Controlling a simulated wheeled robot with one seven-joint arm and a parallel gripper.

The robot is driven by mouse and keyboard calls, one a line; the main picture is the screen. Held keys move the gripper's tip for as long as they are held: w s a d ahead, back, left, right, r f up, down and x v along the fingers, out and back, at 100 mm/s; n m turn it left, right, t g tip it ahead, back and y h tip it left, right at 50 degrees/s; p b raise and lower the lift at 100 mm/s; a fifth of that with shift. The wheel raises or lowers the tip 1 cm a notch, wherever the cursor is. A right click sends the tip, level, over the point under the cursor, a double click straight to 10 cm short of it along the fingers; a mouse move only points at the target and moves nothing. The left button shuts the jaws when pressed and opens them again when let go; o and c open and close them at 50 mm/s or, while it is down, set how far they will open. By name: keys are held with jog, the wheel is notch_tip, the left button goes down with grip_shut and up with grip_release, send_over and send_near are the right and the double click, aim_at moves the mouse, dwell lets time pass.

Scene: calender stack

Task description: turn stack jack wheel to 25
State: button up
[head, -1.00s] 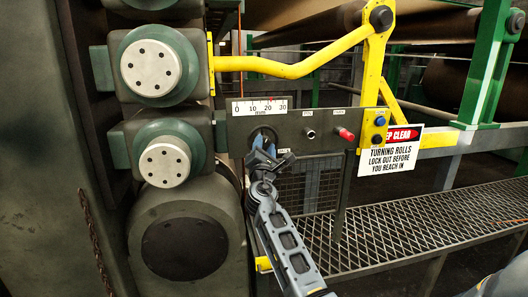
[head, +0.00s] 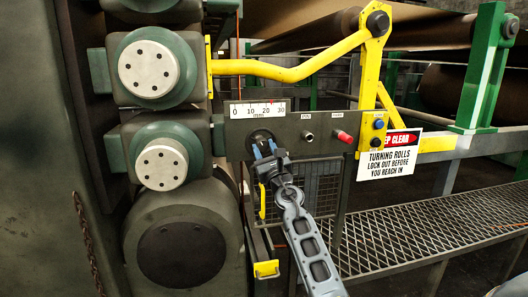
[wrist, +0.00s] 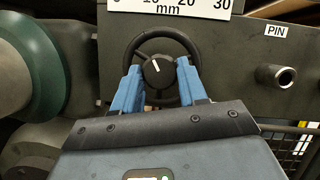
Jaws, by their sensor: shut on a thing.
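The stack jack wheel (wrist: 157,72) is a small black handwheel with a round hub and a white line on it, set on a dark panel. It also shows, partly hidden, in the head view (head: 258,134). My gripper (head: 265,148) reaches it from below; its blue fingers stand on either side of the hub in the wrist view (wrist: 160,66), shut on the wheel. The hub's white line points up, slightly left. Above is a white scale (head: 257,109) marked 0 to 30 mm. A small red pointer shows at its top edge, near or just past 20; its exact reading is too small to tell.
Right of the wheel are a metal pin (head: 309,135), a red knob (head: 343,136) and a yellow box with buttons (head: 373,128). Large green-and-silver roll ends (head: 162,165) stand close on the left. A warning sign (head: 388,158) and a grated walkway (head: 400,240) lie to the right.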

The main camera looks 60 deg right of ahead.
jog(key=n+y, duration=0.2)
jog(key=n, duration=0.2)
jog(key=n+t+y+p, duration=0.1)
jog(key=n+y, duration=0.1)
jog(key=n, duration=0.3)
jog(key=shift+s+d+r, duration=0.15)
jog(key=n+y+p, duration=0.2)
jog(key=n, duration=0.3)
jog(key=shift+r+n, duration=0.1)
jog(key=shift+n, duration=0.3)
jog(key=shift+y, duration=0.3)
jog(key=o, duration=1.1)
jog(key=shift+c, duration=0.2)
jog(key=shift+s, duration=0.1)
jog(key=r+v, duration=0.1)
jog(key=v, duration=0.6)
jog(key=shift+s+a+f+b, duration=0.25)
jog(key=shift+f+b, duration=0.1)
jog(key=shift+f, duration=0.1)
